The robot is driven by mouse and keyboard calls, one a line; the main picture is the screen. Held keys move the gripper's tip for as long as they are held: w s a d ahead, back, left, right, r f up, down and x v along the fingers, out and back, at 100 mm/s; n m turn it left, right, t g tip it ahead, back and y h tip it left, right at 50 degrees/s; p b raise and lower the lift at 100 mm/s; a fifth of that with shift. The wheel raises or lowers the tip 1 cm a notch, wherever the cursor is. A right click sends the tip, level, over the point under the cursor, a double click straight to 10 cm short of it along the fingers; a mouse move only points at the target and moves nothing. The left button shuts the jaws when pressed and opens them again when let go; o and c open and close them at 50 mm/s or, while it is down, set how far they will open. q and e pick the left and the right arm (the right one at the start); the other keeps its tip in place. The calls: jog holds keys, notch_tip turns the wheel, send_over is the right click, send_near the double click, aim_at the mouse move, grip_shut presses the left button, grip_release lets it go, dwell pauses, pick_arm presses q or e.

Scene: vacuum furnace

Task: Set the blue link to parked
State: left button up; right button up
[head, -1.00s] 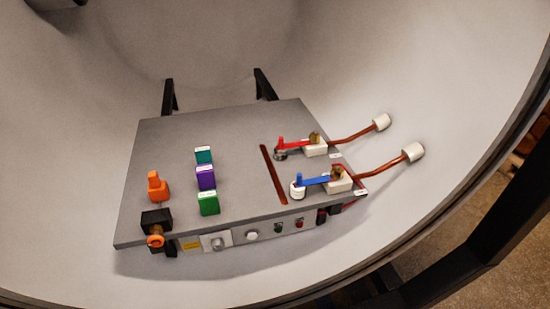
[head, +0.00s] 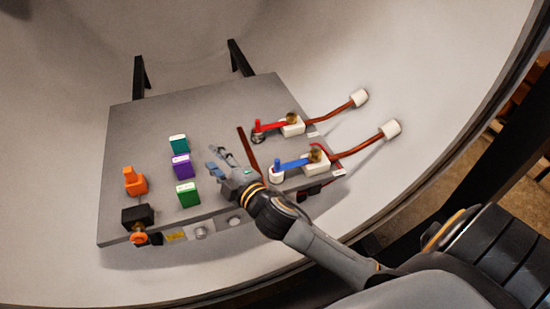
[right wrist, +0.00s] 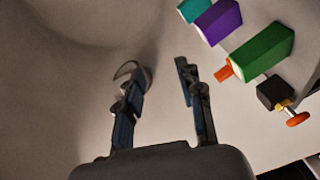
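The blue link (head: 295,163) is a flat blue bar with an upright blue peg at its left end. That end rests at a white round post (head: 277,174). Its right end is at a brass-coloured pivot on a white block (head: 316,167). My right gripper (head: 220,160) is over the panel, left of the blue link and apart from it. In the right wrist view its two fingers (right wrist: 160,80) are spread with nothing between them. The blue link is not seen in that view. My left gripper is not in view.
A red link (head: 274,125) sits behind the blue one. A dark red slot (head: 248,150) lies left of the links. Teal, purple (head: 182,167) and green blocks stand left of my gripper, with an orange piece (head: 134,181) further left. The furnace wall curves around the panel.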

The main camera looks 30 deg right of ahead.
jog(key=w+a+r+n+t+y, duration=0.2)
jog(key=a+r+n+y, duration=0.4)
jog(key=r+n+y, duration=0.3)
jog(key=s+a+r+n+g+y, duration=0.2)
jog(key=a+n+g+y, duration=0.3)
jog(key=n, duration=0.6)
jog(key=s+a+r+n+g+y, duration=0.2)
jog(key=a+n+g, duration=0.2)
jog(key=n+g, duration=0.45)
jog(key=n+g+h+p, duration=0.1)
jog(key=n+g+h, duration=0.5)
jog(key=n+h, duration=1.05)
send_over(277, 160)
notch_tip(277, 160, down, 7)
jog(key=m+h, duration=0.1)
jog(key=h, duration=0.1)
jog(key=shift+t+y, duration=0.25)
notch_tip(277, 160, down, 13)
jog(key=p, duration=0.3)
jog(key=shift+f+p, duration=0.15)
jog(key=shift+p, duration=0.25)
